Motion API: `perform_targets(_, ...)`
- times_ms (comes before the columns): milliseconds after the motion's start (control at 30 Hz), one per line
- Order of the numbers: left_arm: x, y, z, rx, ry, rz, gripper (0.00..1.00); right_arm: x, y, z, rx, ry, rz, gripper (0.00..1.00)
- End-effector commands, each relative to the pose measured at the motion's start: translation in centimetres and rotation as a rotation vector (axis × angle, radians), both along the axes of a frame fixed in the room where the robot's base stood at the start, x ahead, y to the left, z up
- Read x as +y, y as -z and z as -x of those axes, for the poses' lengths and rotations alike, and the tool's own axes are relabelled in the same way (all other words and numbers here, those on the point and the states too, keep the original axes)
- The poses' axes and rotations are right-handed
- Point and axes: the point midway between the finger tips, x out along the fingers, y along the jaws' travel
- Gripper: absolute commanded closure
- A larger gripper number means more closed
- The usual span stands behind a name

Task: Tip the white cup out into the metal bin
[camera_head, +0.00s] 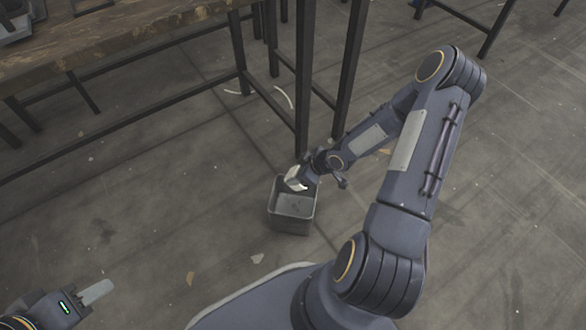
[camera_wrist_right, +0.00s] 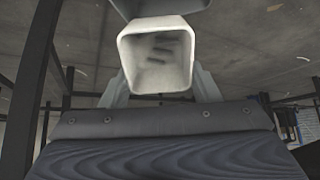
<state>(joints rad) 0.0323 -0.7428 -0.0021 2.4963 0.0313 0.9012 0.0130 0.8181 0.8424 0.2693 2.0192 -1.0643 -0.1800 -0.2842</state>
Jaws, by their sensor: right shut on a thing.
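The metal bin (camera_head: 290,224) is a grey open box on the floor, in the middle of the head view. My right gripper (camera_head: 299,180) is at its upper edge and shut on the white cup (camera_head: 293,183), which is tilted over the bin's opening. In the right wrist view the cup (camera_wrist_right: 157,84) has its square mouth towards the camera, with a finger of my right gripper (camera_wrist_right: 160,88) on each side. A few dark marks show inside; whether they are contents or shadow I cannot tell. My left gripper (camera_head: 96,292) is at lower left, away from the bin; its finger gap is not clear.
A wooden-topped bench (camera_head: 110,45) with dark metal legs stands at upper left. A dark leg (camera_head: 304,100) rises just behind the bin. Light scraps (camera_head: 257,258) lie on the concrete floor, which is mostly clear in front and to the right.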

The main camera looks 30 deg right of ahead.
Motion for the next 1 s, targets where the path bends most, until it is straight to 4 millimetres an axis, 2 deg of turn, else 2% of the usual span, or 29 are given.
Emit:
perform_targets(100,0.0,-0.7,0.0,0.000,0.000,0.000,0.64,-0.5,0.0,0.8,-0.103,0.010,-0.080,0.66)
perform_targets(200,0.0,-0.2,0.0,0.000,0.000,0.000,0.64,-0.9,0.6,1.4,-0.210,0.011,-0.153,0.66)
perform_targets(333,0.0,1.7,0.0,0.000,0.000,0.000,0.64,-1.1,1.8,1.6,-0.345,0.007,-0.240,0.66)
perform_targets(800,0.0,7.3,0.0,0.000,0.000,0.000,0.64,-1.7,3.3,2.5,-0.634,0.004,-0.437,0.66)
perform_targets(1000,0.0,6.6,0.0,0.000,0.000,0.000,0.64,-2.0,3.6,3.1,-0.809,0.004,-0.560,0.66)
